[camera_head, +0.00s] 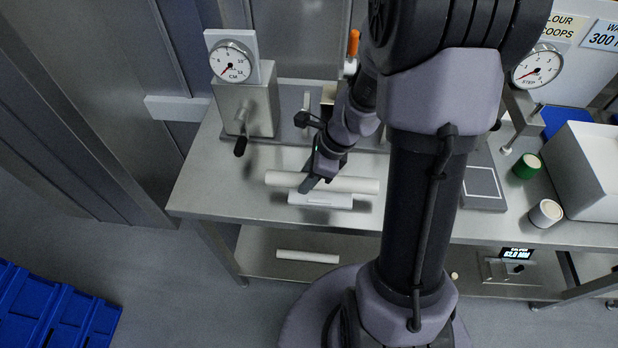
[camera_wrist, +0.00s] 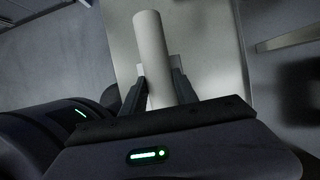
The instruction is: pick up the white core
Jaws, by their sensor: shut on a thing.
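The white core (camera_head: 352,184) is a long white cylinder lying across the picture above the front of the steel table. My gripper (camera_head: 309,186) is shut on it left of its middle, coming down from above. In the wrist view the core (camera_wrist: 151,45) runs lengthwise between both fingers of my gripper (camera_wrist: 163,84). A white block-like rest (camera_head: 320,200) lies on the table just below the core. I cannot tell whether the core touches it. Part of the core is hidden behind my gripper.
The steel table (camera_head: 215,190) has free room at its left front. A dial gauge on a crank stand (camera_head: 250,105) stands at the back left. Another white rod (camera_head: 307,257) lies on the lower shelf. A white box (camera_head: 590,165), a green-banded cup (camera_head: 526,166) and a white cup (camera_head: 545,213) stand right.

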